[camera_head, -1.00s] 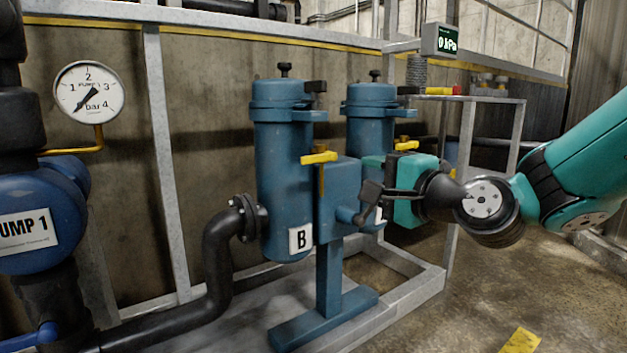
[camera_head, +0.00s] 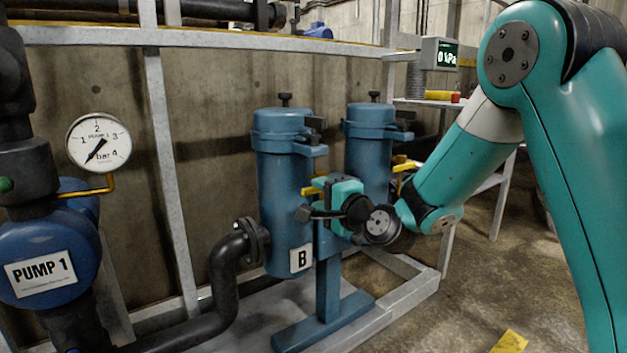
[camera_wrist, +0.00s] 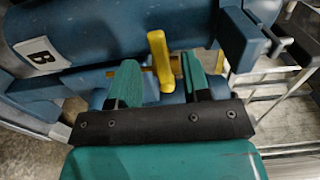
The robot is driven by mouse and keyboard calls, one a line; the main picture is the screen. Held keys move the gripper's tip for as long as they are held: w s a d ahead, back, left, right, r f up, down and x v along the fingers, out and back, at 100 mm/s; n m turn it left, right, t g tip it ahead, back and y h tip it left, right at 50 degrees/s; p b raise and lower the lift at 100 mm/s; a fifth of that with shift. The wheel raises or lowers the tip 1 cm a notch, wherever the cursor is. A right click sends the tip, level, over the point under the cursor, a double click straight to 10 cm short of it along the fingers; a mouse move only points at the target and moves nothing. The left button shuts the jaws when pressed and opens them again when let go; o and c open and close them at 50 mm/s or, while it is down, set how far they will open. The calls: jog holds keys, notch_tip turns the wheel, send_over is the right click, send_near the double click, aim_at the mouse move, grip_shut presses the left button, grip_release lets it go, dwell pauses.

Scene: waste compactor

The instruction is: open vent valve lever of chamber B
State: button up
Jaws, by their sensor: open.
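Chamber B is a blue upright cylinder (camera_head: 285,190) with a white "B" label (camera_head: 301,259). Its yellow vent valve lever (camera_head: 311,191) sticks out at its right side, partly hidden by my gripper (camera_head: 322,190). In the wrist view the lever (camera_wrist: 158,60) stands between the two teal fingers of my gripper (camera_wrist: 161,72). The fingers are open, with a gap showing on each side of the lever. The "B" label (camera_wrist: 41,55) is at the upper left there.
A second blue cylinder (camera_head: 368,155) stands to the right, with its own yellow lever (camera_head: 404,167). A display (camera_head: 440,54) reads 0 kPa. Pump 1 (camera_head: 45,250) and its gauge (camera_head: 98,143) are at left. A grey frame surrounds the cylinders; open floor lies at lower right.

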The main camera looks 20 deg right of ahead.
aim_at(314, 191)
jog(key=shift+x, duration=1.85)
